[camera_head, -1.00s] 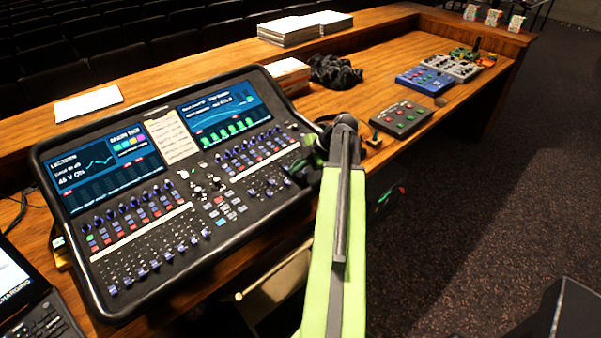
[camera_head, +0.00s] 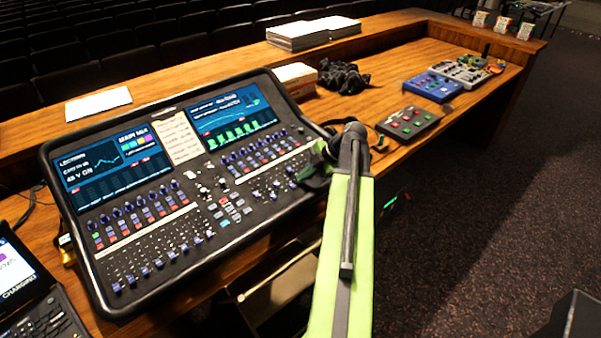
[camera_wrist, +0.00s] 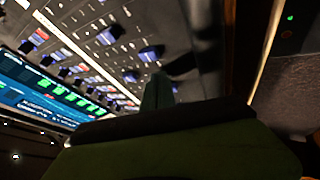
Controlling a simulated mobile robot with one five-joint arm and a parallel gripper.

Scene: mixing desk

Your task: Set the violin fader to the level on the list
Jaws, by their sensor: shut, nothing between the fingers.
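The mixing desk (camera_head: 112,262) stands on the wooden desk with two lit screens and rows of knobs and faders. A paper list (camera_head: 175,138) lies between the screens; its writing is too small to read. My gripper (camera_head: 312,172) is at the right end of the desk's fader area, partly hidden by my green arm. In the wrist view my gripper's closed tip (camera_wrist: 158,92) is just over the faders, with blue fader caps (camera_wrist: 150,54) close by. It is shut and empty. I cannot tell which fader is the violin one, nor whether the tip touches a cap.
A grey box with coloured buttons (camera_head: 408,122) and a blue device (camera_head: 432,87) lie to the right of the mixing desk. A black cloth heap (camera_head: 342,77) lies behind.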

